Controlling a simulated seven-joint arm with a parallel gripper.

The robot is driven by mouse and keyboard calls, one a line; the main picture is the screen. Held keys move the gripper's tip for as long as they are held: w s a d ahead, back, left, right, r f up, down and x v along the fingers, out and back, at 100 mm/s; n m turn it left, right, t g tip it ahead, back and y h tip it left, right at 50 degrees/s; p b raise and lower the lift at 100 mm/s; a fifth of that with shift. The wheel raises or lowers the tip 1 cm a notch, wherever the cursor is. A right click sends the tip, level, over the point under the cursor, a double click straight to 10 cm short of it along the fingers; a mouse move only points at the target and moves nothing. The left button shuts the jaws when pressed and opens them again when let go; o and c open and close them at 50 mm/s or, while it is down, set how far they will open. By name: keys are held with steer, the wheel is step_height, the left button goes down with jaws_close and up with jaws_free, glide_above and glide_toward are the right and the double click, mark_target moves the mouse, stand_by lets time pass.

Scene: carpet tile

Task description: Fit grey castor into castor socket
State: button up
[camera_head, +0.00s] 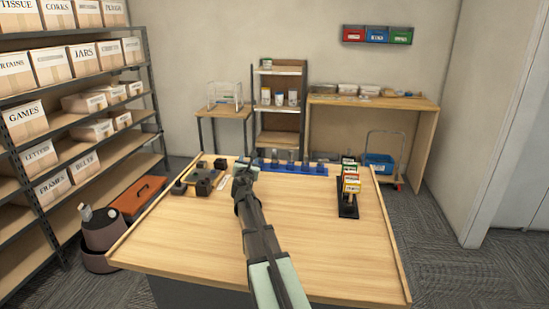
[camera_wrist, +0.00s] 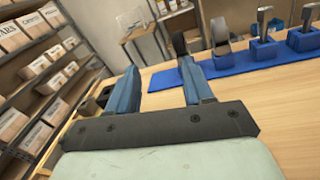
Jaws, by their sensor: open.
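My gripper (camera_head: 243,170) is over the far left of the table, just left of the blue rack (camera_head: 300,169). In the wrist view its two fingers (camera_wrist: 160,68) are apart, with nothing seen between them. The rack (camera_wrist: 160,81) carries several castors upright in blue holders; one with a greyish wheel (camera_wrist: 221,40) shows near its left end. I cannot tell for sure which is the grey castor. A dark upright piece (camera_wrist: 180,46) shows beside the right fingertip. Left of my gripper, a greenish plate with dark corner blocks (camera_head: 203,189) lies on the table; the socket itself cannot be made out.
A black stand (camera_head: 348,205) with coloured boxes is on the table's right. The table (camera_head: 320,250) is clear in front and in the middle. An orange case (camera_head: 137,197) and a dark bin (camera_head: 102,235) stand left of the table, near box-filled shelves (camera_head: 75,130).

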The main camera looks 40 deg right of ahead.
steer(key=g+h, duration=0.1)
steer(key=h, duration=0.1)
glide_toward(274, 152)
steer(key=shift+s+a+r+n, duration=0.15)
steer(key=shift+a+r+n, duration=0.15)
steer(key=shift+a+r, duration=0.15)
steer(key=shift+s+d, duration=0.1)
steer(key=shift+d, duration=0.1)
steer(key=x, duration=0.8)
steer(key=shift+d+f, duration=0.15)
steer(key=shift+f, duration=0.05)
steer(key=shift+f+x, duration=0.2)
steer(key=shift+x, duration=1.15)
steer(key=shift+f+x, duration=0.2)
steer(key=shift+x, duration=1.15)
steer(key=shift+c, duration=0.2)
jaws_close()
